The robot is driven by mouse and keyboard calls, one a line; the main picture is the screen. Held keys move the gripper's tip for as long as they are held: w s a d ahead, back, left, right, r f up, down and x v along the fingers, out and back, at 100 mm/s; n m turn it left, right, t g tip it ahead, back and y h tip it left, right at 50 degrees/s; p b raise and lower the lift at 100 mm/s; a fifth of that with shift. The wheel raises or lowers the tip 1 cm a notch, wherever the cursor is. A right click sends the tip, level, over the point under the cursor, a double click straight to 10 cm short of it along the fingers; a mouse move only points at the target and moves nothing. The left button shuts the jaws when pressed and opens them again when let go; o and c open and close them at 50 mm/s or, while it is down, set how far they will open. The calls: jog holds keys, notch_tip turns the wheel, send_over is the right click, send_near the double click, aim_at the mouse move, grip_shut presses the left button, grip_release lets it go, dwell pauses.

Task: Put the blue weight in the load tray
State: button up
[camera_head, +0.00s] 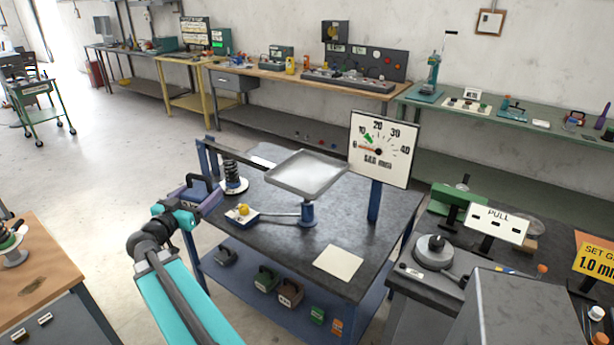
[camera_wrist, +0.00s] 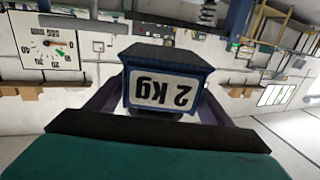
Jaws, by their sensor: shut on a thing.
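The blue weight (camera_head: 192,192) is held in my gripper (camera_head: 207,196) at the left edge of the dark-topped blue bench. In the wrist view the blue weight (camera_wrist: 165,57) sits between the jaws, its "2 Kg" label upside down. My gripper (camera_wrist: 165,105) is shut on it. The load tray (camera_head: 306,173) is a square grey metal pan on a blue post, to the right of the gripper. It looks empty. The weight is apart from the tray.
A coil spring (camera_head: 232,178) stands between the gripper and the tray. A lever with a yellow knob (camera_head: 243,210) lies in front, and a dial board (camera_head: 383,150) stands behind right. A blank card (camera_head: 339,261) lies on the bench. Several weights are on its lower shelf (camera_head: 240,280).

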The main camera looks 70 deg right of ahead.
jog(key=s+d+r+m+g, duration=0.1)
jog(key=s+d+r+g, duration=0.1)
jog(key=s+d, duration=0.6)
jog(key=s+d+r+m+g+b, duration=0.1)
jog(key=s+d+m+g, duration=0.1)
jog(key=s+d, duration=0.6)
jog(key=s+g, duration=0.1)
jog(key=s, duration=0.2)
jog(key=shift+s+d+r, duration=0.15)
jog(key=shift+s+r, duration=0.1)
jog(key=shift+r, duration=0.15)
jog(key=p, duration=0.3)
send_over(301, 171)
jog(key=a, duration=0.1)
jog(key=shift+a+f, duration=0.2)
jog(key=shift+f, duration=0.45)
jog(key=shift+x, duration=0.8)
jog(key=shift+w+a+f+p, duration=0.1)
jog(key=shift+f+p, duration=0.15)
jog(key=shift+f, duration=0.65)
jog(key=shift+w+a+f+p, duration=0.15)
jog(key=shift+f+p, duration=0.1)
jog(key=shift+f, duration=0.65)
jog(key=shift+d+f, duration=0.1)
jog(key=o, duration=2.1)
jog(key=shift+f, duration=0.2)
